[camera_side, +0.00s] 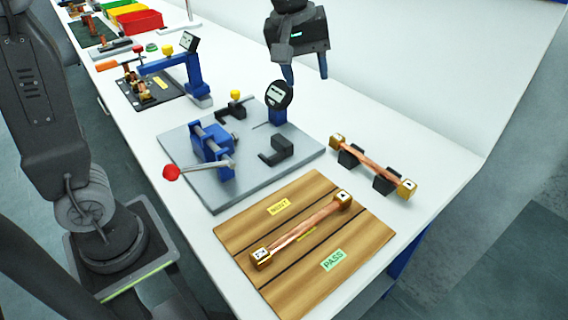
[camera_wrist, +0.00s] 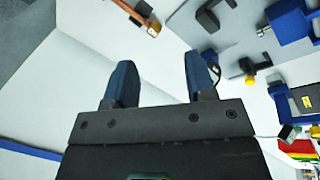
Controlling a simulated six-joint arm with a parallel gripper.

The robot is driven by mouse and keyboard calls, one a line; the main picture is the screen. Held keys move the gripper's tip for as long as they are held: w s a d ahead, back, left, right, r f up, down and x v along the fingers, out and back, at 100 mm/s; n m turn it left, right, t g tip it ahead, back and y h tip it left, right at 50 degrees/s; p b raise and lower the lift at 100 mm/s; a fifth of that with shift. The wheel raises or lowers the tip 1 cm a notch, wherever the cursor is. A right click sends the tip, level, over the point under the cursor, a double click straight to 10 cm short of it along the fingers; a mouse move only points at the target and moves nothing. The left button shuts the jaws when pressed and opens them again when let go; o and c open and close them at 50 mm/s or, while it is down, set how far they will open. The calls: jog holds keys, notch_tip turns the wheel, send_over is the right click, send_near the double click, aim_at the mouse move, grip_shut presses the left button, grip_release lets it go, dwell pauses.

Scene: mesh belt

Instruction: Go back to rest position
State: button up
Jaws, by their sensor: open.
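My gripper (camera_side: 306,76) hangs in the air above the back part of the white bench, with its blue fingers apart and nothing between them. In the wrist view my gripper (camera_wrist: 158,82) is also open and empty, over bare white bench. A copper bar with brass ends (camera_side: 326,219) lies on the wooden board (camera_side: 283,200), across its middle strip. A second copper bar with brass ends (camera_side: 373,166) rests on two black supports at the right. One end of a copper bar (camera_wrist: 152,27) shows at the top of the wrist view.
A grey plate (camera_side: 196,180) carries a blue clamp with a red-knobbed lever, a dial gauge (camera_side: 278,95) and black blocks. A blue fixture (camera_side: 185,70) stands on a black mat farther left. Coloured bins (camera_side: 138,20) are at the far end. The bench's back right is clear.

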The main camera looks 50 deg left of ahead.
jog(key=s+a+f+m+t, duration=0.1)
jog(key=s+f+m, duration=0.1)
jog(key=s, duration=0.4)
jog(key=s+a+f+m+t, duration=0.1)
jog(key=s+a+m, duration=0.1)
jog(key=s+m, duration=0.2)
jog(key=s+a+f+m+t+y, duration=0.1)
jog(key=s+f+m, duration=0.1)
jog(key=s, duration=0.7)
jog(key=shift+s+a+f+m, duration=0.15)
jog(key=shift+f+m, duration=0.15)
jog(key=shift+m, duration=0.6)
